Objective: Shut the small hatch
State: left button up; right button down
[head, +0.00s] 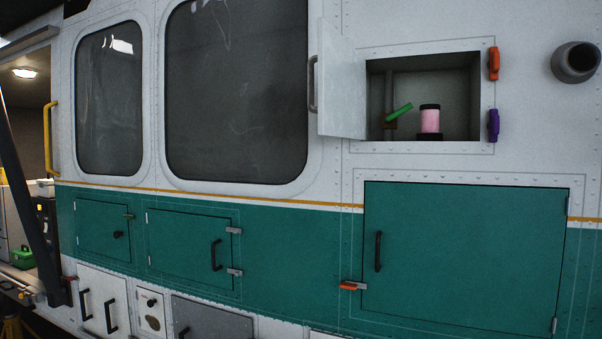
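The small hatch door (341,85) is white and stands open at the upper right of the head view, swung out at the left side of its opening. A grey handle (312,84) is on the door's left edge. The opening (455,75) shows a pink cylinder (430,120) with a dark cap and base, and a green lever (399,112) on a pipe. An orange latch (493,63) and a purple latch (493,125) sit on the frame's right side. Neither of my grippers is in view.
Below are a large shut green hatch (460,260) with an orange-tipped latch (352,285) and smaller shut green hatches (185,250). A dark round pipe (575,62) sticks out at the upper right. An open doorway (28,140) with a yellow handrail (50,138) is at the left.

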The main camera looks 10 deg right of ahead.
aim_at(341, 109)
jog(key=z, duration=1.2)
jog(key=j+z, duration=0.35)
jog(key=j, duration=1.35)
jog(key=i+l, duration=0.15)
jog(key=l, duration=0.15)
